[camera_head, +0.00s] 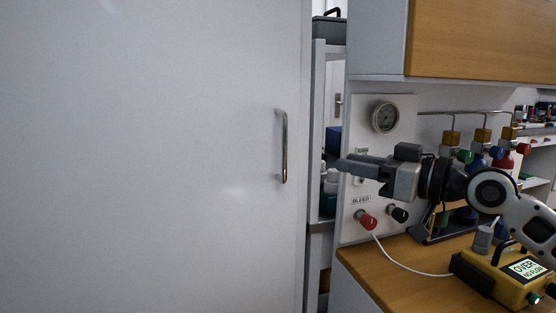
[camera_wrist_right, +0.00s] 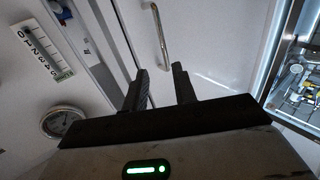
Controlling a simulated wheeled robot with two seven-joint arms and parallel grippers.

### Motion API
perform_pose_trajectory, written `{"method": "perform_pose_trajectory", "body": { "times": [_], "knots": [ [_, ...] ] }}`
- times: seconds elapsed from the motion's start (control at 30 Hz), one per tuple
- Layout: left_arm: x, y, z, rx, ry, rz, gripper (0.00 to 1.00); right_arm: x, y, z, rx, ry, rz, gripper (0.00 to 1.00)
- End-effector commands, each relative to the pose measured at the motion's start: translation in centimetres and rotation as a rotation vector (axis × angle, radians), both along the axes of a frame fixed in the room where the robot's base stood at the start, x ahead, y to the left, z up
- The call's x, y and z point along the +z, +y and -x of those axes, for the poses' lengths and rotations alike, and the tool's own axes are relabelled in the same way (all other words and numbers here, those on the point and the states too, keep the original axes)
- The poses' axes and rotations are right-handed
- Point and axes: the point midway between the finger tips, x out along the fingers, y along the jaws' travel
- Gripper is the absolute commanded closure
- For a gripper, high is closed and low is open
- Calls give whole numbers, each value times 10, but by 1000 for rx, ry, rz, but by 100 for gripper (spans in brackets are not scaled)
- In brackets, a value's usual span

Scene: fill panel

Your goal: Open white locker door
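The white locker door (camera_head: 150,160) fills the left half of the head view. Its vertical metal handle (camera_head: 284,146) is near the door's right edge. The handle also shows at the top of the right wrist view (camera_wrist_right: 161,36). My right gripper (camera_head: 342,164) points left towards the handle and is apart from it, to its right. In the right wrist view its two dark fingers (camera_wrist_right: 160,78) are spread with nothing between them, and the handle lies beyond their tips. My left gripper is not in view.
A fill panel with a gauge (camera_head: 384,117) and red and black knobs stands right of the door, close behind my right gripper. A yellow device (camera_head: 505,277) with a white cable is on the wooden counter (camera_head: 385,268). A wooden-front cabinet (camera_head: 480,40) hangs above.

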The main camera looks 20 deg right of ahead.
Motion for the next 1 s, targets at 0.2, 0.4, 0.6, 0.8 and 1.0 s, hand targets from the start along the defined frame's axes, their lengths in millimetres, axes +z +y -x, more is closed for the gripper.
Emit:
{"method": "perform_pose_trajectory", "body": {
  "times": [0.2,0.4,0.6,0.8,1.0],
  "knots": [
    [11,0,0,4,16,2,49,7,20,-26,5,-1,-7,73],
    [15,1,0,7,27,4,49,6,47,-62,5,0,-6,73],
    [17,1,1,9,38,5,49,4,70,-96,3,1,-5,73],
    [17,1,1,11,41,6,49,2,86,-118,2,2,-4,73],
    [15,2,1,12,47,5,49,1,92,-126,1,1,1,73]
  ]
}}
